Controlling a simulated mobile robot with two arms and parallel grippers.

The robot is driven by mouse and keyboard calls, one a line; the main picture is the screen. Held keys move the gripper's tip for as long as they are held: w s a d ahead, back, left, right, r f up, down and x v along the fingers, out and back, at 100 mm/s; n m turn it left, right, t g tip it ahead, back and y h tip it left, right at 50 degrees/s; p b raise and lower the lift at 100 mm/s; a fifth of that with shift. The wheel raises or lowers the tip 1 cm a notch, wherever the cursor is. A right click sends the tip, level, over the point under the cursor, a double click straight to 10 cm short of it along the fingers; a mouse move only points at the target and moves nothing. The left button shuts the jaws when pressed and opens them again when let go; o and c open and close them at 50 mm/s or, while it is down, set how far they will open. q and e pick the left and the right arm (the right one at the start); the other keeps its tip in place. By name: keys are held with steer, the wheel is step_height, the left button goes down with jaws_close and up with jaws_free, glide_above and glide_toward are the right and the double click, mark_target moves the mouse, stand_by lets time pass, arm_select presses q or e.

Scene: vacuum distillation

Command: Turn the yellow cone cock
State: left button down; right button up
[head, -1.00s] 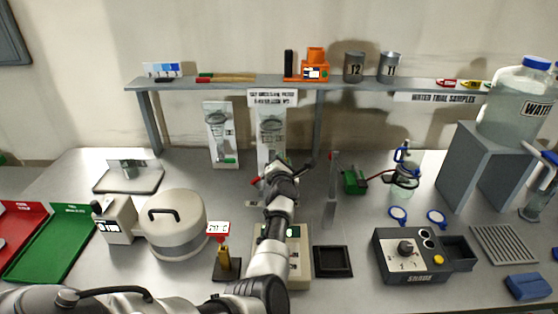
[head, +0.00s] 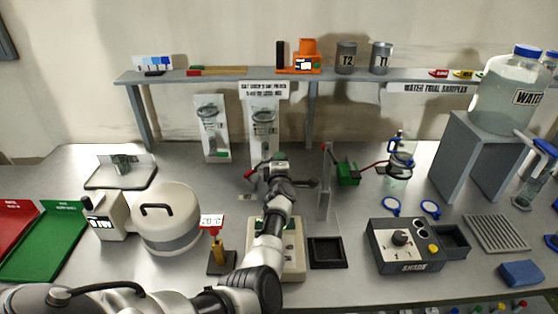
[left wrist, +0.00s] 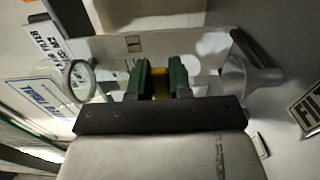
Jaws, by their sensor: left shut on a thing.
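My left gripper (head: 279,158) reaches away over the bench to the foot of the right-hand upright panel (head: 263,150) with glassware. In the left wrist view its two green fingers (left wrist: 161,80) are closed on a small yellow piece (left wrist: 160,82), which looks like the yellow cone cock. Clear glassware shows on both sides of the fingers, with a round opening (left wrist: 75,80) at left and a flared glass part (left wrist: 243,78) at right. In the head view the arm hides the cock, and its turn angle cannot be told. My right gripper is not in view.
A thin grey upright plate (head: 325,185) and a green block (head: 347,173) stand close right of the gripper. A second glassware panel (head: 212,128) stands to its left. The shelf (head: 220,78) runs above. A round white pot (head: 166,215) sits left of the arm.

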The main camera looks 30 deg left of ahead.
arm_select(q)
steer(key=shift+m, duration=0.3)
steer(key=c, duration=1)
jaws_free()
steer(key=shift+a+f, duration=0.1)
steer(key=shift+c, duration=0.2)
